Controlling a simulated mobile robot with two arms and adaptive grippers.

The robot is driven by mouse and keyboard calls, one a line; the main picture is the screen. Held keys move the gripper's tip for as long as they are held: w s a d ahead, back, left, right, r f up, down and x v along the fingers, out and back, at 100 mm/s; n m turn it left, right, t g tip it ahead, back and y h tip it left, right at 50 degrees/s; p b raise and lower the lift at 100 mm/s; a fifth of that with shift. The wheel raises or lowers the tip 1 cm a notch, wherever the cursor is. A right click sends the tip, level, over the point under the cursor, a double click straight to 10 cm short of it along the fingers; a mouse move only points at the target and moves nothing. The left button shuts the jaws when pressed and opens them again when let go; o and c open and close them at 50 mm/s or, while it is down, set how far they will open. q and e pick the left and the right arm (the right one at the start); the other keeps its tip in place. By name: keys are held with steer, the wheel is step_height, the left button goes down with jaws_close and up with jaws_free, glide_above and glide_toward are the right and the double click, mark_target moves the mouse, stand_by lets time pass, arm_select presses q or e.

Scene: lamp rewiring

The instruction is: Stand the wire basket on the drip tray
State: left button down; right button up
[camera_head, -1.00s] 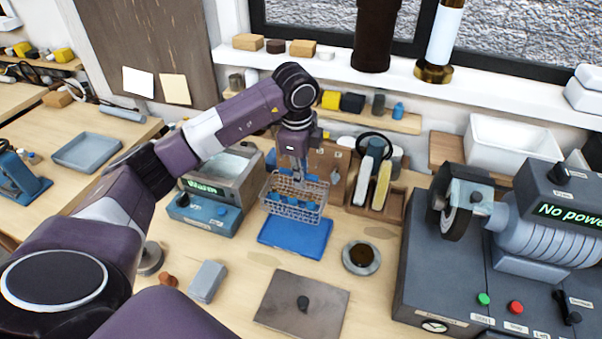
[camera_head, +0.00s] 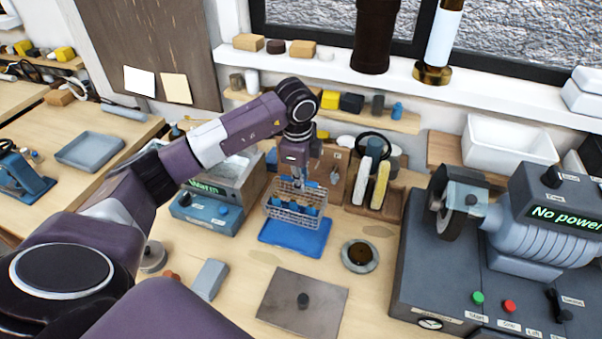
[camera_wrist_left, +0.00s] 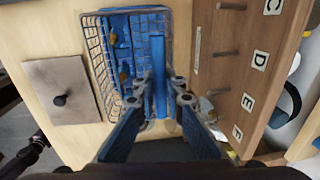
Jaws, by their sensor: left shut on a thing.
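The wire basket (camera_head: 294,211), a pale mesh with blue parts inside, is upright over the back part of the blue drip tray (camera_head: 292,243). I cannot tell whether its bottom touches the tray. My left gripper (camera_head: 292,172) is above the basket, shut on it. In the left wrist view, the fingers (camera_wrist_left: 157,98) close on the blue upright handle of the basket (camera_wrist_left: 92,48). The drip tray is mostly hidden under the basket in that view. My right gripper is not in view.
A warm bath box (camera_head: 212,205) stands left of the tray. A round dish (camera_head: 360,256) and a flat plate with a knob (camera_head: 302,302) lie in front. A grey machine (camera_head: 440,265) stands at right.

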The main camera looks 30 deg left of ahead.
mark_target(300, 201)
arm_select(q)
steer(key=shift+r+p, duration=0.1)
steer(key=shift+p, duration=0.25)
steer(key=shift+f, duration=0.2)
steer(key=shift+f+b, duration=3.3)
steer(key=shift+f, duration=1.4)
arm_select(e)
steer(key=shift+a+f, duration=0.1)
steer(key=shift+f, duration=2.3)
arm_select(q)
steer(key=shift+f, duration=0.15)
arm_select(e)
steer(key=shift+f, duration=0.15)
arm_select(q)
steer(key=c, duration=1.9)
jaws_free()
steer(key=shift+c, duration=0.2)
steer(key=r, duration=0.4)
steer(key=s+r, duration=0.1)
steer(key=r, duration=0.7)
steer(key=shift+s+d, duration=0.2)
steer(key=shift+s, duration=0.05)
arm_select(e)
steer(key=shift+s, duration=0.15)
